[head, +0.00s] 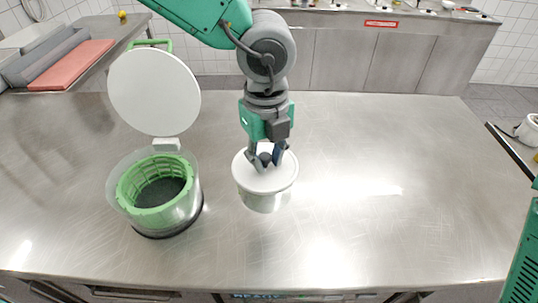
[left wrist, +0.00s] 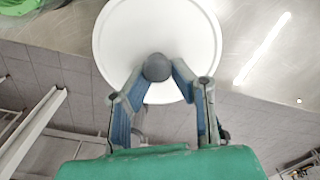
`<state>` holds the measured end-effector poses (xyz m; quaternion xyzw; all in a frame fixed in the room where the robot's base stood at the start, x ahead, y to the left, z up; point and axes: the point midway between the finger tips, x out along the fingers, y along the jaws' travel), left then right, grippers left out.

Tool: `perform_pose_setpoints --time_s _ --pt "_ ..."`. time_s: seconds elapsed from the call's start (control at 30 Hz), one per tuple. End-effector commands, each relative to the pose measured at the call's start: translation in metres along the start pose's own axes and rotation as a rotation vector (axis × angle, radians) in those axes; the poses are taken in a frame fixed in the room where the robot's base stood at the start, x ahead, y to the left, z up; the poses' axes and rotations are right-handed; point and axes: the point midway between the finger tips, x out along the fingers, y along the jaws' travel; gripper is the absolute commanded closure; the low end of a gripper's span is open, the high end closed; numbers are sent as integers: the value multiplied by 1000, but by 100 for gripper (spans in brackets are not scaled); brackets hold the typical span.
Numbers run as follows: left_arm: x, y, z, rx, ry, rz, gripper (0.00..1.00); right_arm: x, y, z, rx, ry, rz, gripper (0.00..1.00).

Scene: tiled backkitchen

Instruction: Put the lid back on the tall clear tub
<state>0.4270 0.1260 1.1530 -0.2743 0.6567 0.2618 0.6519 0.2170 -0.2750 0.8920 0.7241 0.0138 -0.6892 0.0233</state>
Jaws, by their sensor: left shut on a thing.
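My left gripper (head: 266,156) is shut on the knob from above. In the left wrist view the knob (left wrist: 157,67) sits between the fingertips, and the white lid (left wrist: 118,40) spreads around it. A clear tub (head: 264,203) shows directly under the lid, upright on the counter. Its rim is hidden by the lid, so I cannot tell whether the lid touches it. My right gripper is not in view.
To the left stands a clear container (head: 188,205) with a green basket (head: 150,211) inside and a white hinged lid (head: 154,92) standing open. The metal counter (head: 400,190) is clear on the right. Red and grey boards (head: 70,62) lie on a surface at the back left.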

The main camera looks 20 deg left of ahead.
Motion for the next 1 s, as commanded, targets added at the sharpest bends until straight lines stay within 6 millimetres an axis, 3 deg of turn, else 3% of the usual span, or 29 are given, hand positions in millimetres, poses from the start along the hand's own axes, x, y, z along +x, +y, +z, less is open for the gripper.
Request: perform_pose_setpoints --time_s 0.37,0.63,1.0 --pt "37 -1 -1 0 -2 1 100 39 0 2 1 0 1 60" --pt "53 2 2 0 2 -2 100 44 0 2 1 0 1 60" --pt "54 0 -1 0 -1 0 100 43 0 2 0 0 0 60"
